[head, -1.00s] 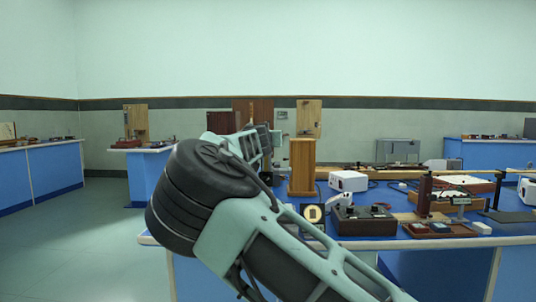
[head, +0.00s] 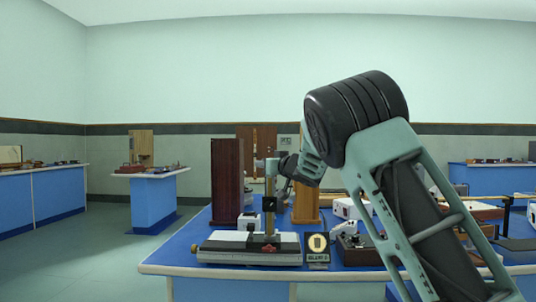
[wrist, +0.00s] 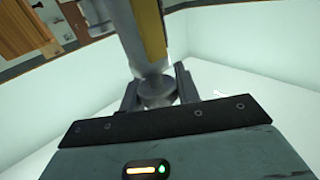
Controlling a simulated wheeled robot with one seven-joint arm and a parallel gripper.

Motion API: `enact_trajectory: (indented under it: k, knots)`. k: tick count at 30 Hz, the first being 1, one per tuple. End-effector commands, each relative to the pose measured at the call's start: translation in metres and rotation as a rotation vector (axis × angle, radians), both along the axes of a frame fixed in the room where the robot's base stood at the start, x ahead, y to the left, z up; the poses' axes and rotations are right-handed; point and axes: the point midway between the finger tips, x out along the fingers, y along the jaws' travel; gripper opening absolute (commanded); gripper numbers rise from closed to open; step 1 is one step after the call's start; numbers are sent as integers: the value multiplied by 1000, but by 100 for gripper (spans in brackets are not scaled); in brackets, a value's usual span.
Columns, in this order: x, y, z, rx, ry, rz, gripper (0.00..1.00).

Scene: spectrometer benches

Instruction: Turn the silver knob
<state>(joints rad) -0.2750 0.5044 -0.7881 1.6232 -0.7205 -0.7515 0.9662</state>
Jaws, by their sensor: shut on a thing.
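The silver knob (wrist: 158,90) is a round grey disc below a cylindrical grey part in the wrist view. My gripper (wrist: 157,92) has a dark finger on each side of it and is shut on it. In the head view my gripper (head: 276,170) is at the top of an upright brass-coloured post (head: 269,205). The post stands on an instrument with a light grey base (head: 240,248) near the blue bench's front edge. The knob is too small and too covered to make out clearly in the head view.
A dark wooden cabinet (head: 226,180) stands behind the post to the left. A small sign (head: 317,247) and a black box with knobs (head: 357,250) are to the right of the base. Floor is open on the left.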

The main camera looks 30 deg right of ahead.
Motion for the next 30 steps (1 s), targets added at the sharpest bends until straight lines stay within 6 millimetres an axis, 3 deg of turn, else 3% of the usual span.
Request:
enact_trajectory:
  k: [2,30]
  knots:
    - [-1,-4,9,1,4,68,9]
    - [-8,15,3,0,4,970,9]
